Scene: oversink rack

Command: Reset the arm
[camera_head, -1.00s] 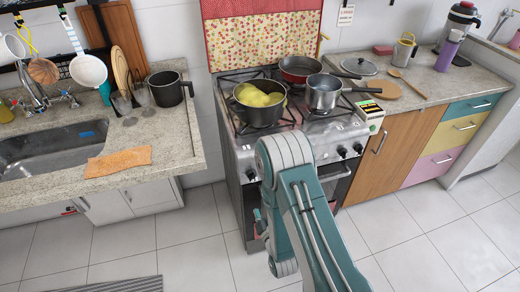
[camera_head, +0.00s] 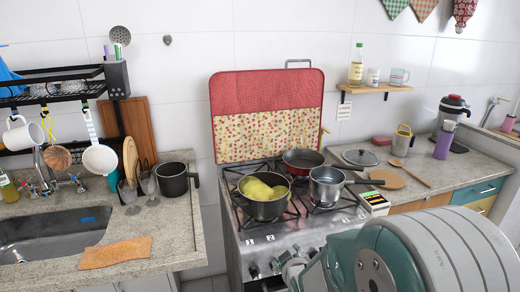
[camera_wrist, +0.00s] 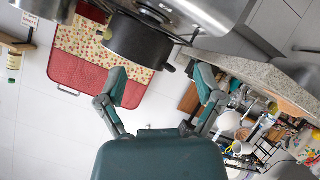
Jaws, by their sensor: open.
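My arm's large teal and white joint fills the lower right of the head view, in front of the stove. My gripper (camera_wrist: 160,75) shows in the wrist view with its two fingers spread apart, open and with nothing between them. The wrist picture is turned over, with a dark pot (camera_wrist: 137,42) beyond the fingers near the top. In the head view the fingers cannot be made out clearly.
The stove (camera_head: 290,240) holds a pot with yellow food (camera_head: 262,206), a red pan (camera_head: 303,160) and a steel saucepan (camera_head: 326,187). The sink (camera_head: 50,232) is left under a black rack (camera_head: 60,92). A counter (camera_head: 450,170) lies right.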

